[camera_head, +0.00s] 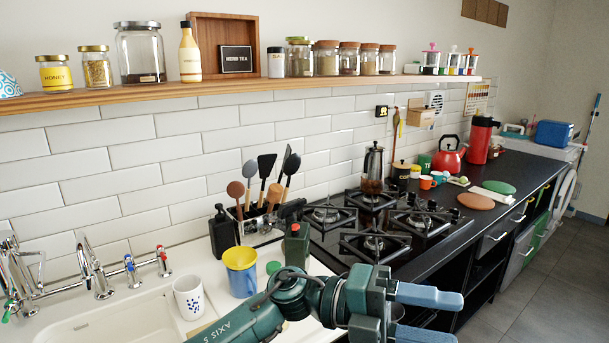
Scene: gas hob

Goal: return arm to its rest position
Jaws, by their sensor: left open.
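My left gripper (438,318) reaches in from the bottom middle, in front of the counter's front edge. Its two blue-grey fingers point right and stand apart, with nothing between them. My left arm (245,322) slants up from the bottom edge to the gripper and covers part of the counter and sink edge. My right gripper is not in view. The gas hob (372,222) with black pan supports lies behind and above the gripper in the picture. A moka pot (373,168) stands on a back burner of the hob.
Left of the hob stand a utensil holder (262,232), a dark green bottle (296,245), a black soap dispenser (222,232) and a blue-yellow cup (241,272). A white mug (189,298) stands by the sink (110,322). Open floor (535,290) lies to the right.

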